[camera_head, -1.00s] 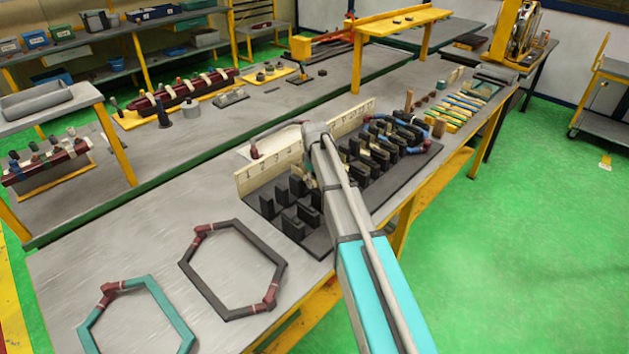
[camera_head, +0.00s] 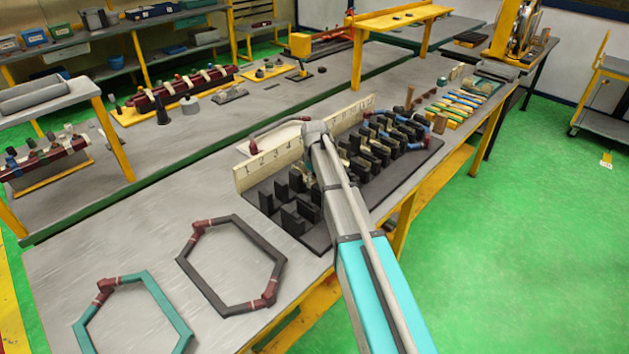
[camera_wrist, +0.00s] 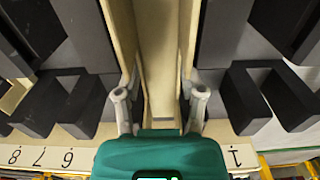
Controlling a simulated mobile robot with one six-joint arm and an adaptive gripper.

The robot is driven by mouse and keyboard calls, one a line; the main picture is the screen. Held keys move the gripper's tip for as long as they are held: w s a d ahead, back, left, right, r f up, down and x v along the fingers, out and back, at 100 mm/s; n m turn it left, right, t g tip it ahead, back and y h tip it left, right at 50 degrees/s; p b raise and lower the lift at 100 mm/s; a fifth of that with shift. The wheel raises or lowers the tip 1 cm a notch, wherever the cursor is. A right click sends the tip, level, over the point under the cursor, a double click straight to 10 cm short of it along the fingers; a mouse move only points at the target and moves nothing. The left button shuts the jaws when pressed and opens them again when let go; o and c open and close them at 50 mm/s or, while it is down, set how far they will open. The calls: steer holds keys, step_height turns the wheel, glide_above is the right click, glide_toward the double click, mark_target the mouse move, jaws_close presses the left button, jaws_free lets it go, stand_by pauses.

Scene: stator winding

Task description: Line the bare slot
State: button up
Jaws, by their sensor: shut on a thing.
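The stator block with rows of black teeth (camera_head: 300,215) stands on the front bench. A cream numbered board (camera_head: 268,160) runs along its back edge. In the head view, my arm's end (camera_head: 317,135) is over the middle of the block and hides my gripper's fingers. In the wrist view, my gripper (camera_wrist: 160,100) is shut on a cream slot liner (camera_wrist: 160,50), a folded channel between its two grey fingers. Black teeth (camera_wrist: 65,50) stand on both sides of the liner. I cannot tell how deep the liner sits in the slot.
A black hexagonal coil (camera_head: 190,270) and a teal one (camera_head: 85,345) lie on the bench at the left. Blue and dark coils (camera_head: 400,125) fill the block's far end. Several yellow and blue strips (camera_head: 460,105) lie beyond.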

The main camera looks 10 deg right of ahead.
steer(key=shift+f+b, duration=1.5)
steer(key=shift+f, duration=0.1)
stand_by(1.2)
steer(key=o, duration=0.9)
steer(key=shift+r+p, duration=0.85)
stand_by(0.8)
step_height(320, 180, up, 8)
steer(key=p, duration=0.7)
steer(key=shift+f, duration=0.25)
steer(key=shift+f, duration=0.2)
step_height(320, 180, down, 9)
steer(key=b, duration=0.8)
steer(key=shift+r+b, duration=0.15)
steer(key=shift+b, duration=0.2)
